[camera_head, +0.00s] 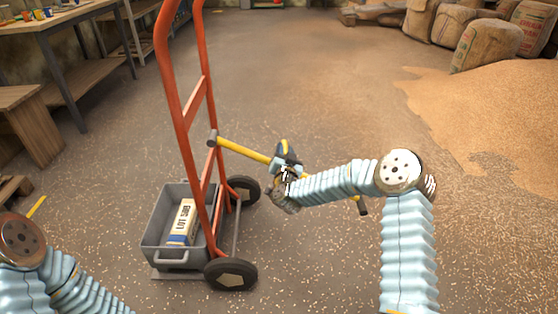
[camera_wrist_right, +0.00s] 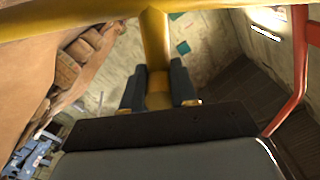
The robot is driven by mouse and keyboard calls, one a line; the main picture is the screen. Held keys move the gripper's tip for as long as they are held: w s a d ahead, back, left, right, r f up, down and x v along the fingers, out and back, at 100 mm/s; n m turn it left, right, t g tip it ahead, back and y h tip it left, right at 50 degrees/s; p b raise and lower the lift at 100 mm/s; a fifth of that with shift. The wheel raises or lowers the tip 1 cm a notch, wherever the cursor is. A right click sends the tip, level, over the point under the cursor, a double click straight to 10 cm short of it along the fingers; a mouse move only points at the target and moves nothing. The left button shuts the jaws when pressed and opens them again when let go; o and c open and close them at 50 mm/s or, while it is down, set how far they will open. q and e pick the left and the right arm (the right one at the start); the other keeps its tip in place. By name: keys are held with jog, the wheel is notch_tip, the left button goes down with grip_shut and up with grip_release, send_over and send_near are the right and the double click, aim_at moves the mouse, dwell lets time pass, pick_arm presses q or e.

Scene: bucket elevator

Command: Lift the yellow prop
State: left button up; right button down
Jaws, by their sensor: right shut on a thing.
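The yellow prop (camera_head: 243,151) is a yellow bar with dark grey ends in the head view. It slants down to the right, and my right forearm hides part of it. My right gripper (camera_head: 287,158) is at the prop's middle. In the right wrist view, the prop (camera_wrist_right: 155,35) shows a crossbar along the top and a stem. The dark fingers of my right gripper (camera_wrist_right: 159,90) are shut on that stem. The prop's left end overlaps the orange hand truck in the picture; I cannot tell whether they touch. My left gripper is out of view.
The orange hand truck (camera_head: 171,75) stands left of the prop, with a grey bin (camera_head: 160,250) at its base holding a labelled box (camera_head: 182,222). A workbench (camera_head: 50,24) is at upper left. Sacks (camera_head: 487,46) and a grain pile (camera_head: 500,110) lie right. The middle floor is clear.

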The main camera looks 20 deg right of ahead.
notch_tip(320, 180, up, 10)
jog(key=n+p, duration=0.3)
jog(key=n, duration=0.1)
jog(key=shift+n+p, duration=0.3)
pick_arm(q)
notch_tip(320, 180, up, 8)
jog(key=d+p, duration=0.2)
jog(key=p, duration=0.2)
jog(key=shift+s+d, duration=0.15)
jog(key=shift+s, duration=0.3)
pick_arm(e)
jog(key=w+a+r+n, duration=0.1)
jog(key=a+r+n, duration=0.2)
jog(key=r, duration=0.4)
jog(key=shift+r+n, duration=0.3)
jog(key=shift+n, duration=0.4)
jog(key=shift+a, duration=0.1)
jog(key=c, duration=0.9)
grip_release()
jog(key=shift+s+a, duration=0.1)
pick_arm(q)
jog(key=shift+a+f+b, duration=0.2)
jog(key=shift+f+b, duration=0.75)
jog(key=shift+b, duration=0.1)
pick_arm(e)
jog(key=v, duration=1.3)
jog(key=shift+s, duration=0.3)
